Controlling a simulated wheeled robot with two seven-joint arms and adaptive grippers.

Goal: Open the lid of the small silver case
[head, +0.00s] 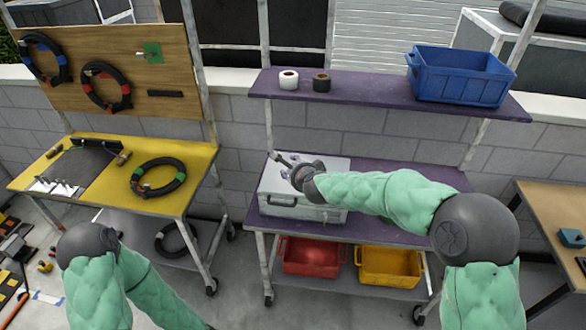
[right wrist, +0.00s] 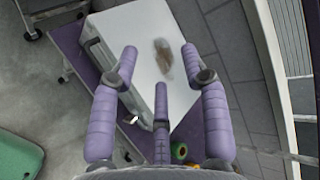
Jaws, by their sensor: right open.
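The silver case (head: 330,175) stands on the purple middle shelf with its lid shut and its front side towards me. In the right wrist view its pale lid (right wrist: 145,25) lies beneath my fingers, with a brown smudge on it. My right gripper (head: 279,163) is over the left part of the case in the head view, fingers spread and nothing between them. In the right wrist view the open gripper (right wrist: 160,53) shows purple pads; whether it touches the lid I cannot tell. My left gripper is out of view; only its arm shows at lower left.
A purple upper shelf (head: 385,92) above the case carries two tape rolls and a blue crate (head: 460,76). Red (head: 312,257) and yellow (head: 390,266) bins sit below. A yellow table (head: 110,192) stands left, a wooden table (head: 560,215) right. The shelf right of the case looks clear.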

